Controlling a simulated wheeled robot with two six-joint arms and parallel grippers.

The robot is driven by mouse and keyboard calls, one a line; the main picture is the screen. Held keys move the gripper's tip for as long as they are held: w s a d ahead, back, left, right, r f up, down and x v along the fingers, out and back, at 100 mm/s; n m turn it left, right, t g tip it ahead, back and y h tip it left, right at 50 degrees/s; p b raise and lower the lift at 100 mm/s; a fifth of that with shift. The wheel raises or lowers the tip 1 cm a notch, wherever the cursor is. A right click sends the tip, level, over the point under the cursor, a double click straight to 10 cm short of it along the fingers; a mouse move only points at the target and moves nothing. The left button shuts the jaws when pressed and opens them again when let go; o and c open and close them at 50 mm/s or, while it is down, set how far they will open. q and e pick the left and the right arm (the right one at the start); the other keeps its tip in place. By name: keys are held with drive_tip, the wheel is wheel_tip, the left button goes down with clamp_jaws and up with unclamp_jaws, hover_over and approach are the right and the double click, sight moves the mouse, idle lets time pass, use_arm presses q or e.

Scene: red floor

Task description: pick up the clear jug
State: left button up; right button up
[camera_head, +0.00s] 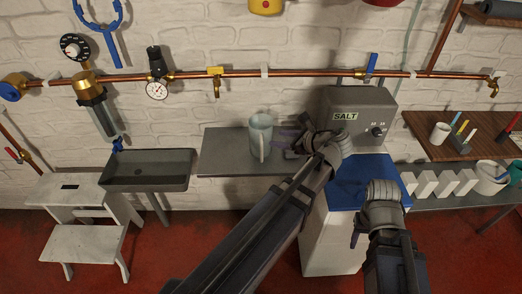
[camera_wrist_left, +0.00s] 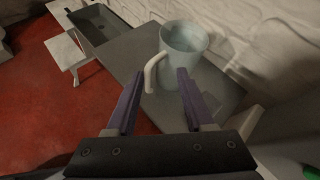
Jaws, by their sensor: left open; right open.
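The clear jug (camera_head: 260,137) stands upright on the grey shelf (camera_head: 222,152) against the wall. It also shows in the left wrist view (camera_wrist_left: 186,42), with its pale handle toward my gripper. My left gripper (camera_head: 282,137) is open just to the right of the jug in the head view. In the left wrist view its two purple fingers (camera_wrist_left: 160,75) point at the jug, and the handle appears between the fingertips. I cannot tell whether they touch it. My right gripper (camera_head: 357,237) is mostly hidden behind its wrist, low beside the white cabinet, away from the jug.
A grey salt box (camera_head: 352,112) stands right of the jug, behind a blue surface (camera_head: 345,190). A sink (camera_head: 150,172) and white step stool (camera_head: 75,242) are left. White blocks (camera_head: 445,184) line the right bench. Copper pipe (camera_head: 310,73) crosses the wall above.

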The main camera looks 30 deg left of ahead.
use_arm(q)
drive_tip(key=w+a+m+y, duration=0.1)
drive_tip(key=a+m, duration=0.1)
drive_tip(key=b, duration=0.3)
approach(250, 127)
drive_tip(key=a, duration=0.1)
drive_tip(key=w+a+f, duration=0.1)
drive_tip(key=a+f, duration=0.1)
drive_tip(key=shift+w+a+f, duration=0.15)
drive_tip(key=shift+w+f, duration=0.05)
drive_tip(key=shift+w, duration=0.1)
use_arm(e)
wheel_tip(250, 127, down, 4)
use_arm(q)
drive_tip(key=b+x, duration=0.2)
drive_tip(key=x, duration=0.3)
use_arm(e)
wheel_tip(250, 127, down, 2)
use_arm(q)
clamp_jaws()
drive_tip(key=shift+s, duration=0.1)
idle(0.8)
